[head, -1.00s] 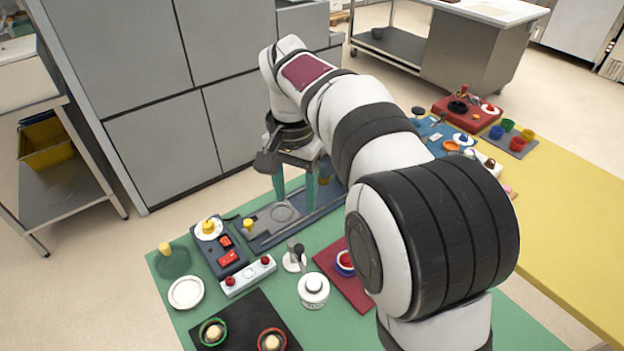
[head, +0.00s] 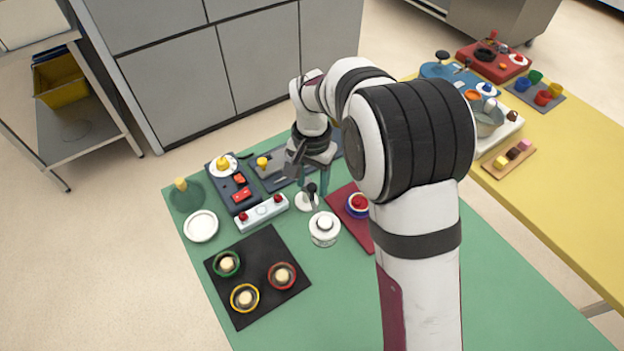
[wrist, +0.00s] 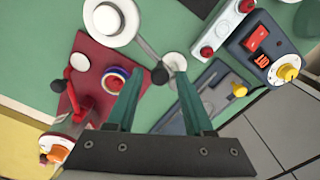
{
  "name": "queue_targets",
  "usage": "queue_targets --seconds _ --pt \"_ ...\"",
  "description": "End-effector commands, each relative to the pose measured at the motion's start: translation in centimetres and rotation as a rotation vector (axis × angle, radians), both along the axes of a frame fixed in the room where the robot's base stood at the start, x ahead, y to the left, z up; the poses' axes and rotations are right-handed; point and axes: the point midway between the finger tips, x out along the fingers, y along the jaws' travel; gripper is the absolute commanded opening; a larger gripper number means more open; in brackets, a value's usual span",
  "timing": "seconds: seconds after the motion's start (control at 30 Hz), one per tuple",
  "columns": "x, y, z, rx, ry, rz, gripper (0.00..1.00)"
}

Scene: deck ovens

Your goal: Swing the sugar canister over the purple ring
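The white round canister (head: 324,229) stands on the green mat. In the wrist view the canister (wrist: 108,18) joins a pale rod that runs toward a black knob (wrist: 160,76). A white round base with a post (wrist: 175,62) stands beside the knob. My gripper (wrist: 161,76) has two teal fingers, open and pointing down, with the knob showing between their tips; contact cannot be told. It also shows in the head view (head: 312,188), partly hidden by my arm. A blue-purple ring (head: 358,206) with something red inside sits on the red board; it is in the wrist view (wrist: 115,80) too.
A white box with red knobs (head: 262,212) and a dark switch panel (head: 236,196) stand left of my gripper. A black mat (head: 245,262) with green, yellow and red rings lies at the front. Bare green mat (head: 480,290) shows at the right front.

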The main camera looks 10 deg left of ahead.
Motion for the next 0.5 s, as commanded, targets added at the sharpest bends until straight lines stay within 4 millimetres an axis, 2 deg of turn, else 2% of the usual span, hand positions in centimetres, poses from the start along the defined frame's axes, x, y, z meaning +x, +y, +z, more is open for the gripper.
queue_targets --seconds 0.03,0.27,0.5 --pt "0.0 0.0 0.02 0.0 0.0 0.0 0.41" --pt "0.0 0.01 0.04 0.0 0.0 0.0 0.0" --pt "0.0 0.01 0.06 0.0 0.0 0.0 0.0"
